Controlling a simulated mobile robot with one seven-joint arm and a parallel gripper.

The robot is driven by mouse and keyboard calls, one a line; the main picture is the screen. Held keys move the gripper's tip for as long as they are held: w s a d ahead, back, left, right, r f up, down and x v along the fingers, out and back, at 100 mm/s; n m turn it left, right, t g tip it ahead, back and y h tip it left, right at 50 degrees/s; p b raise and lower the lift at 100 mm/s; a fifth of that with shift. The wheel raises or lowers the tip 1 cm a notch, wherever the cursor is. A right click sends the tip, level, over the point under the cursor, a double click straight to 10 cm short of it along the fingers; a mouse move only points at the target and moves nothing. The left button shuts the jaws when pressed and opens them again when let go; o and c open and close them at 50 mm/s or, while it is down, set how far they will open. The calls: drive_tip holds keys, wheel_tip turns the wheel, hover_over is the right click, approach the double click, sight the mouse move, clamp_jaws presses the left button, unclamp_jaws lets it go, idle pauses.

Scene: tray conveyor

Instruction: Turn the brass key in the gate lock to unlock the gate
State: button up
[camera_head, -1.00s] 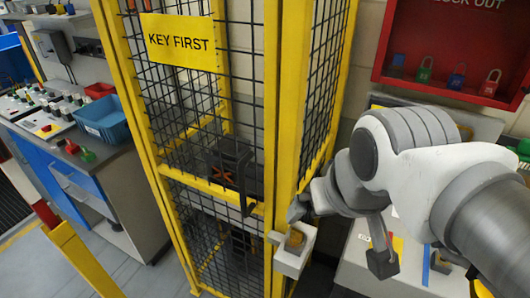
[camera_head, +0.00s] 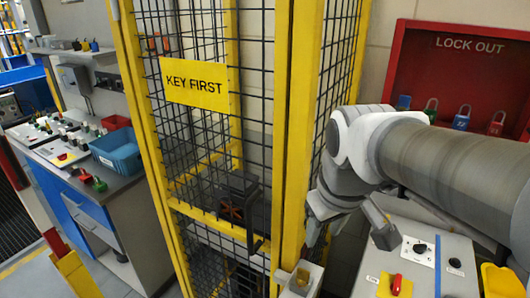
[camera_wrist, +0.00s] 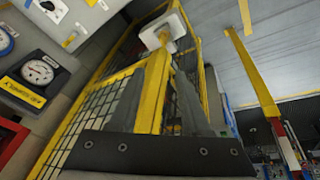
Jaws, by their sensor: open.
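The gate lock is a pale box (camera_head: 288,290) low on the yellow gate post, near the bottom edge of the head view. The brass key (camera_head: 302,274) shows as a small yellow-brown piece on its front. In the wrist view the pale lock box (camera_wrist: 150,36) is at the top centre, with the key (camera_wrist: 165,38) in front of it. My gripper (camera_wrist: 168,70) is open and empty, with its two grey fingers pointing toward the lock. In the head view my gripper (camera_head: 314,232) is just above and right of the lock, apparently apart from the key. The mesh gate (camera_head: 190,130) is closed.
A yellow "KEY FIRST" sign (camera_head: 195,83) hangs on the mesh. A grey panel with a red switch (camera_head: 396,284) stands at the lower right, below my arm. A red lock-out board (camera_head: 470,75) with padlocks is behind. A bench with a blue bin (camera_head: 118,152) is at the left.

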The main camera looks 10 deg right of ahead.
sight(304, 270)
drive_tip(key=w+f+n+g+p, duration=0.2)
drive_tip(key=w+f+n+g, duration=0.25)
drive_tip(key=w+n, duration=0.35)
drive_tip(key=shift+t, duration=0.45)
drive_tip(key=f, duration=1.8)
drive_tip(key=shift+s+b, duration=0.25)
drive_tip(key=shift+b, duration=0.05)
clamp_jaws()
drive_tip(key=shift+m, duration=0.4)
drive_tip(key=shift+m+b, duration=0.65)
drive_tip(key=shift+m, duration=0.65)
